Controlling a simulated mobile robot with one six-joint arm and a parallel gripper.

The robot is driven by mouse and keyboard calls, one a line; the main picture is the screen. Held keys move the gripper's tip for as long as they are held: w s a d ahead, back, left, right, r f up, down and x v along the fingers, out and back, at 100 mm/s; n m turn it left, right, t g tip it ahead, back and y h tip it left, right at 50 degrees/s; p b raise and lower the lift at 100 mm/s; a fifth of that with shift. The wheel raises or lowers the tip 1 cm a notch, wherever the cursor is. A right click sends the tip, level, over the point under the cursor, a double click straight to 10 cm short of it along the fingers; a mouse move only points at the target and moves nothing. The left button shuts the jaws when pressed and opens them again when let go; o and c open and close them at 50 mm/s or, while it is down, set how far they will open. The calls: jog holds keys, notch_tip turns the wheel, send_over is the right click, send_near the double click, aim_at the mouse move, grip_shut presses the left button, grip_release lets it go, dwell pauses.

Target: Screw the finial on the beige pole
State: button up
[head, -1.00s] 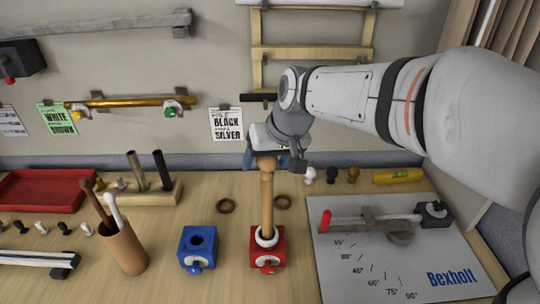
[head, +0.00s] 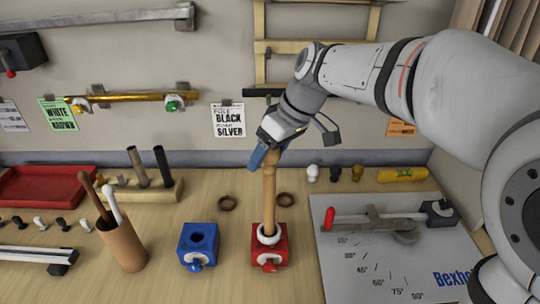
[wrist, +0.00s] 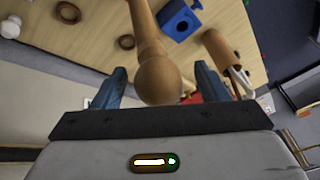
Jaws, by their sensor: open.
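The beige pole (head: 268,205) stands upright in the red clamp block (head: 280,245), inside a white ring (head: 268,234). A wooden ball-shaped finial (wrist: 157,82) sits on the pole's top end. The pole (wrist: 146,35) runs away from it in the wrist view. Whether the finial is fully seated I cannot tell. My gripper (head: 263,155) is at the pole's top, tilted. In the wrist view its blue fingers stand apart on both sides of the finial, with gaps visible. In the head view the gripper partly hides the finial.
A blue clamp block (head: 187,245) and a brown cup (head: 122,248) with poles stand to the left. Several small finials (head: 312,173) stand behind right. The grey angle board (head: 350,280) lies at right. Two brown rings (head: 227,203) lie on the wooden surface.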

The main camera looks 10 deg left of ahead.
jog(key=n+g, duration=0.1)
jog(key=n, duration=0.3)
jog(key=shift+w+g, duration=0.1)
jog(key=shift+g, duration=0.3)
jog(key=n+g+h+p, duration=0.1)
jog(key=n, duration=0.3)
jog(key=shift+g, duration=0.3)
jog(key=shift+c, duration=0.5)
